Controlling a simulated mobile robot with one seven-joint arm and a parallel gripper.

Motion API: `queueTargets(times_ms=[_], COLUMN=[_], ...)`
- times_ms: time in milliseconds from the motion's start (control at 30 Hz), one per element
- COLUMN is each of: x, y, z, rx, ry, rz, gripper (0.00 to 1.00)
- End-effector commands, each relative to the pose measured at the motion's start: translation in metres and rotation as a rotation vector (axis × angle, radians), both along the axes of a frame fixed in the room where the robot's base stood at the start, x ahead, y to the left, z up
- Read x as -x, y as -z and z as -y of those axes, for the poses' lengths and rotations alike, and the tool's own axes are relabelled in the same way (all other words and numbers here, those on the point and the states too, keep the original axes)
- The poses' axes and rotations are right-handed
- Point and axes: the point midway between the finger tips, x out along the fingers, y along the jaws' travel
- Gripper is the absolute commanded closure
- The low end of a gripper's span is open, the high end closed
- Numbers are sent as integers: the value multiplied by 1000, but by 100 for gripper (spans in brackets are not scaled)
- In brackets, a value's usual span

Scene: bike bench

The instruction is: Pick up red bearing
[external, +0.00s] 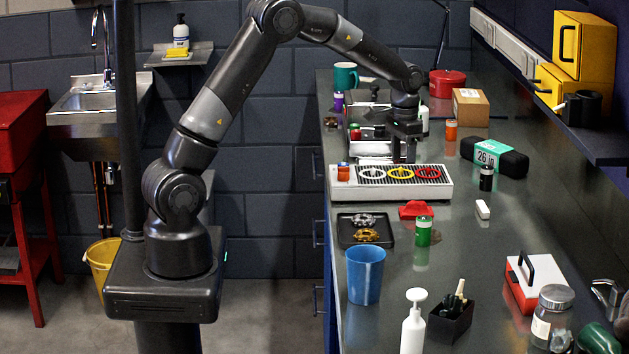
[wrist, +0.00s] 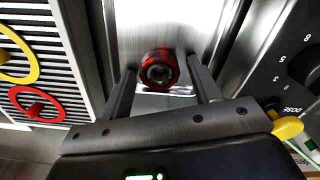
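The red bearing (wrist: 158,69), a small red ring with a dark centre, sits on a bright brushed-metal surface in the wrist view. My gripper (wrist: 161,76) is open, with one finger to the left and one to the right of the bearing. The fingers look apart from it; how deep they reach around it I cannot tell. In the external view my gripper (external: 404,155) points down just behind the striped grille tray (external: 441,190). I cannot make out the bearing there.
The grille tray holds a yellow ring (external: 400,173) and a red ring (external: 428,172). A metal wall stands close to the right finger in the wrist view. A green-and-black roll (external: 487,155) lies right of my gripper. The bench front is cluttered.

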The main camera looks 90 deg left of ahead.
Motion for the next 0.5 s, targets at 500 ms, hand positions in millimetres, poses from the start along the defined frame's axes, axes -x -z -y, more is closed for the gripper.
queueTargets(times_ms=[500], x=[0], y=[0], z=[0], rx=[0], ry=[0], rz=[0], gripper=[84])
